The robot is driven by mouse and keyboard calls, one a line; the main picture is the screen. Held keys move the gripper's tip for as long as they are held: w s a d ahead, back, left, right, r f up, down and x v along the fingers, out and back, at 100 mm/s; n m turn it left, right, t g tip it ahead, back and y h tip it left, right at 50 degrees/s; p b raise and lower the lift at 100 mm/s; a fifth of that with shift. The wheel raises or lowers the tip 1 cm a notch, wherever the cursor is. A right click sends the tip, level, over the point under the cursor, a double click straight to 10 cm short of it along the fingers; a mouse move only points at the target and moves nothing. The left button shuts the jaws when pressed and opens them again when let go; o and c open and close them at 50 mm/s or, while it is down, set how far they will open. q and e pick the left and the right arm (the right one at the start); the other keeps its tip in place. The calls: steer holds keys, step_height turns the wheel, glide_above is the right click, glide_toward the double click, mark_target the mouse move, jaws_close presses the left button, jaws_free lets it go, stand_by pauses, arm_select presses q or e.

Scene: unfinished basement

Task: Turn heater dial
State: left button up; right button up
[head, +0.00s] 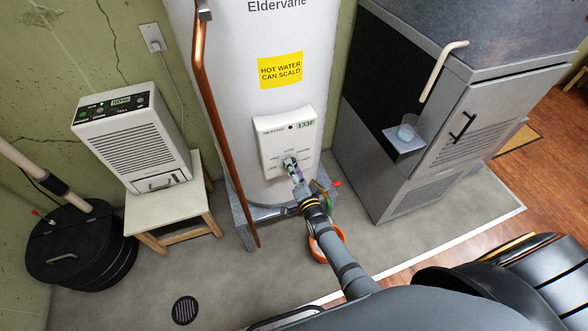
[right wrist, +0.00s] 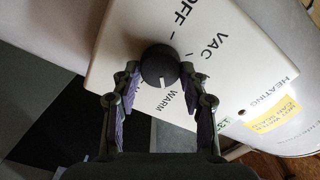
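The white water heater (head: 258,130) stands at the back centre, with a white control panel (head: 302,136) low on its front. The round black dial (right wrist: 159,67) shows in the right wrist view. Its white pointer line faces about toward the word WARM. My right gripper (head: 291,165) is at the dial in the head view. In the right wrist view its fingers (right wrist: 159,72) are on opposite sides of the dial and appear to be shut on it. One finger hides part of the panel's markings. My left gripper is not in view.
A white dehumidifier (head: 133,138) sits on a small stool (head: 172,207) at left. A copper pipe (head: 207,90) runs down the heater's front. An orange bowl (head: 330,246) lies below my right arm.

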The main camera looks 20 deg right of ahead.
steer(key=o, duration=0.4)
steer(key=shift+c, duration=0.2)
steer(key=s, duration=1.2)
steer(key=shift+d, duration=0.2)
steer(key=s+d+f+n+g, duration=0.2)
steer(key=s+f+n+g, duration=0.3)
steer(key=f, duration=0.6)
steer(key=s+d+f+n+g, duration=0.1)
steer(key=s+f+g, duration=0.2)
steer(key=s+f, duration=0.65)
steer(key=s+d+f+n+g, duration=0.3)
steer(key=s+f, duration=0.4)
steer(key=s, duration=0.3)
steer(key=s+d+f+n+g+h, duration=0.1)
steer(key=s+d+f+n+g, duration=0.2)
steer(key=s+f, duration=0.5)
steer(key=s+d+g, duration=0.1)
steer(key=s+g, duration=0.1)
steer(key=s, duration=0.1)
steer(key=shift+d+f+g, duration=0.2)
steer(key=shift+f+g, duration=0.05)
steer(key=shift+g, duration=0.15)
